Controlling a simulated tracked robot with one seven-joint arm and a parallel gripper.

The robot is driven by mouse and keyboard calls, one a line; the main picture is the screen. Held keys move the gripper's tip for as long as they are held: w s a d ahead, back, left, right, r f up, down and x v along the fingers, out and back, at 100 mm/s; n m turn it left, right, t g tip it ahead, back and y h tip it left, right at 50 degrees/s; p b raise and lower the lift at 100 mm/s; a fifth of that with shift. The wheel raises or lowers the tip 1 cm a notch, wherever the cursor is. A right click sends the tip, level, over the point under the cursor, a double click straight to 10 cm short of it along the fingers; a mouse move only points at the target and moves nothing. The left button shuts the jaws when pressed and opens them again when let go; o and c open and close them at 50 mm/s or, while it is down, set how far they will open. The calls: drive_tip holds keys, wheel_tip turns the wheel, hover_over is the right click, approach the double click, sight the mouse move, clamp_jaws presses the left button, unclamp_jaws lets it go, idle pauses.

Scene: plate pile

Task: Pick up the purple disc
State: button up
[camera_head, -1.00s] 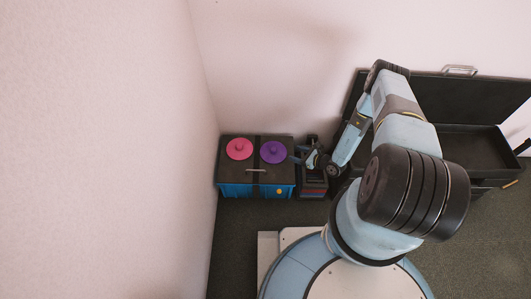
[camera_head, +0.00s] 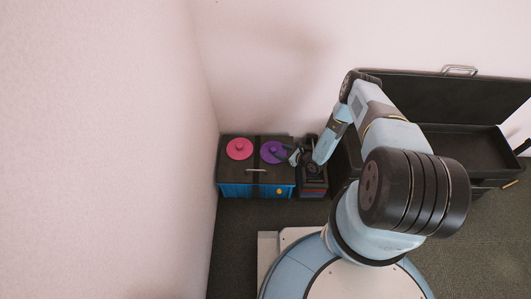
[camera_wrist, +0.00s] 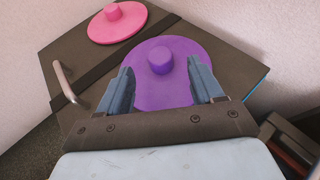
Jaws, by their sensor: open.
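The purple disc (camera_head: 270,152) with a raised round knob lies flat on the dark lid of the blue box (camera_head: 235,190). It also shows in the wrist view (camera_wrist: 163,58), ahead of my gripper. My gripper (camera_wrist: 160,80) is open, with its two blue fingers apart over the disc's near part. The knob stands between the lines of the fingers, around or just beyond their tips, and nothing is held. In the head view my gripper (camera_head: 292,154) is at the disc's right edge and hides part of it.
A pink disc (camera_head: 239,149) lies left of the purple one on the same lid; a metal handle (camera_wrist: 64,82) is on the box. A dark stacked object (camera_head: 313,186) stands right of the box, then a large open black case (camera_head: 465,150). Walls are close at left and back.

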sight(275, 149)
drive_tip(key=shift+f+x, duration=0.2)
drive_tip(key=shift+x, duration=1.9)
drive_tip(key=shift+d, duration=0.1)
drive_tip(key=shift+c, duration=0.5)
drive_tip(key=c, duration=1)
drive_tip(key=shift+c, duration=0.5)
drive_tip(key=shift+r, duration=0.1)
